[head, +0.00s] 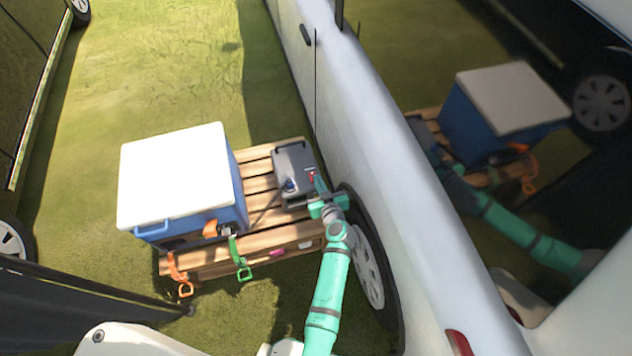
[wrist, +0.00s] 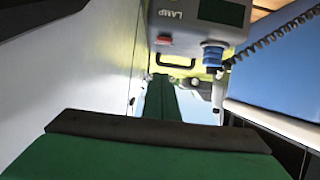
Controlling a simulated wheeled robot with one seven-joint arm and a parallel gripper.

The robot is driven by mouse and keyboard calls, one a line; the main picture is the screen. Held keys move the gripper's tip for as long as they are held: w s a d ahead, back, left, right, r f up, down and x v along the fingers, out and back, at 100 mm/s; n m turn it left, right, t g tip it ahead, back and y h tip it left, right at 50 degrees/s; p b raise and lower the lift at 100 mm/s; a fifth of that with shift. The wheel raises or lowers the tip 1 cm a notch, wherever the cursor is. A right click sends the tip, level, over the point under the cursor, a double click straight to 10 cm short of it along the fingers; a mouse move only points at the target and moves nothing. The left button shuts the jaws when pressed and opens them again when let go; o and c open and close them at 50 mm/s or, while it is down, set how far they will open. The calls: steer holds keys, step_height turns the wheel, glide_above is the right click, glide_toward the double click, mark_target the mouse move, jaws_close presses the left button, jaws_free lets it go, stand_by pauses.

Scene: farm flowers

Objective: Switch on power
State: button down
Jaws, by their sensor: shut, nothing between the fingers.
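A grey power box (head: 293,160) with a handle sits at the right end of the wooden pallet. A small red switch (head: 311,176) is on its near right side. A blue plug (head: 289,185) is to the left of the switch. In the wrist view, the box panel (wrist: 180,15) shows LAMP lettering upside down, a red switch (wrist: 164,39) and the blue plug (wrist: 212,55) with a coiled cable. My green gripper (head: 320,190) is shut and empty, close beside the switch end of the box. Whether it touches the switch cannot be told.
A blue cooler with a white lid (head: 175,175) stands on the pallet (head: 262,241), left of the box. Orange (head: 178,275) and green (head: 240,260) straps hang at its near edge. A white van (head: 395,130) closes off the right side. Grass (head: 150,75) beyond is clear.

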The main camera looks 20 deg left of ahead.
steer(key=x, duration=0.3)
steer(key=shift+w+a, duration=0.1)
steer(key=shift+w, duration=0.1)
step_height(320, 180, down, 2)
steer(key=shift+f, duration=0.2)
steer(key=shift+s+f, duration=0.1)
steer(key=shift+f, duration=0.8)
